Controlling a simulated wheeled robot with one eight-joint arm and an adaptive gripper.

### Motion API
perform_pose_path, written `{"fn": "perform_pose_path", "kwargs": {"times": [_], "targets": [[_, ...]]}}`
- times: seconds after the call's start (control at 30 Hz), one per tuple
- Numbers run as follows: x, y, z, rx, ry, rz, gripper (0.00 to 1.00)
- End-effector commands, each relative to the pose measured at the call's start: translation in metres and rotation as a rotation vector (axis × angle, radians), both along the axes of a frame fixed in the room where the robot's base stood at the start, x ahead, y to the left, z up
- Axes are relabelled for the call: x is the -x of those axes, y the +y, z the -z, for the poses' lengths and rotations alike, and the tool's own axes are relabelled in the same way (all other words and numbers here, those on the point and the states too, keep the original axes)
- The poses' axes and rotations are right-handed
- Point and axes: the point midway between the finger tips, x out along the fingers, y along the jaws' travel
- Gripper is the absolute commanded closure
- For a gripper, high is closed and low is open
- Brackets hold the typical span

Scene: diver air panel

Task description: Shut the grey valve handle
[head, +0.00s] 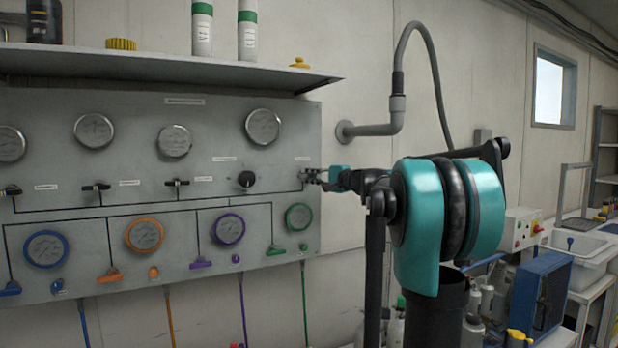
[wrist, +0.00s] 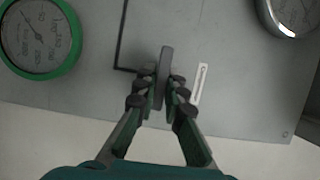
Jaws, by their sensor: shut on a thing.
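The grey valve handle (wrist: 164,72) is a flat bar on the panel (head: 150,225), close to its right edge in the head view. My gripper (wrist: 158,90) has its dark fingers closed on both sides of the bar. The bar runs up and down in the wrist view, and its upper end sticks out past the fingertips. In the head view my gripper (head: 312,177) reaches the panel from the right and hides most of the handle.
A green-rimmed gauge (head: 299,217) is below the handle and a silver gauge (head: 263,127) is up and left of it. A black knob (head: 246,179) is to the left. A shelf (head: 150,67) juts out above. A grey pipe (head: 375,130) is on the wall to the right.

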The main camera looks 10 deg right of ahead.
Motion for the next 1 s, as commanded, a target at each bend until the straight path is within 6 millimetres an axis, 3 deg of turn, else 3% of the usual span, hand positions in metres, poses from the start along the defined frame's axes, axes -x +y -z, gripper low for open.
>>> {"fn": "perform_pose_path", "kwargs": {"times": [0.47,0.5,0.63,1.0], "targets": [[0.0003,-0.0003,0.001,-0.012,0.005,0.0,1.0],[0.0003,-0.0003,0.001,-0.012,0.005,0.0,0.86],[0.0002,-0.0002,0.0008,-0.012,0.005,0.0,0.7],[0.0024,-0.0023,0.0003,-0.012,0.004,0.001,0.69]]}}
